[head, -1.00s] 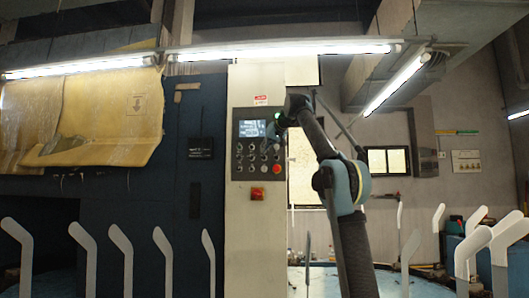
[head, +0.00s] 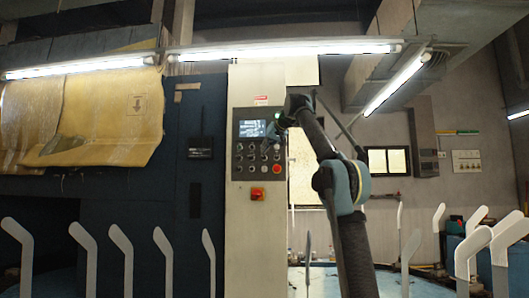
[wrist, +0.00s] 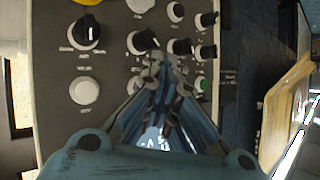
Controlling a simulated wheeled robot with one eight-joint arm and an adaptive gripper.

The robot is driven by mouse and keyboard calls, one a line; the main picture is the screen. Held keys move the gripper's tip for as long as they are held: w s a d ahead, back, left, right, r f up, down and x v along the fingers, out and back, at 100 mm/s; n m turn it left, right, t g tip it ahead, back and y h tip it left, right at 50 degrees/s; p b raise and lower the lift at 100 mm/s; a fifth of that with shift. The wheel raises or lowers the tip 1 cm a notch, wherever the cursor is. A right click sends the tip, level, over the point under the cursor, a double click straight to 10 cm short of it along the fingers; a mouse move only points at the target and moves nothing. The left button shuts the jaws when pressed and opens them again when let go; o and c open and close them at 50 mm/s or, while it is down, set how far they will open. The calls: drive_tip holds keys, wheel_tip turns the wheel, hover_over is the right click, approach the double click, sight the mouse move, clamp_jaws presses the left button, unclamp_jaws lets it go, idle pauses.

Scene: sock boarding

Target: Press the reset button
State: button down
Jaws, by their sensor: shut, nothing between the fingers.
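The control panel (head: 258,145) is a grey plate on a pale column, with a lit screen and rows of knobs and buttons. My gripper (head: 270,136) is in front of its right part, below the screen. In the wrist view my gripper (wrist: 156,62) is shut and empty, its fingers pointing at the panel face. A black knob (wrist: 142,40) shows just beyond the fingertips. White buttons (wrist: 84,91) and a green button (wrist: 200,84) lie on either side. The labels are too blurred to tell which is the reset button. Contact with the panel cannot be told.
A red round button (head: 277,168) is at the panel's lower right, and a red switch (head: 257,193) is on the column below. Several white upright forms (head: 120,250) stand along the front. A dark blue cabinet (head: 200,200) is left of the column.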

drive_tip(key=shift+w+r, duration=0.1)
drive_tip(key=shift+w, duration=0.65)
idle(1.0)
drive_tip(key=shift+s, duration=0.8)
drive_tip(key=shift+s+a, duration=0.1)
drive_tip(key=shift+s, duration=2.45)
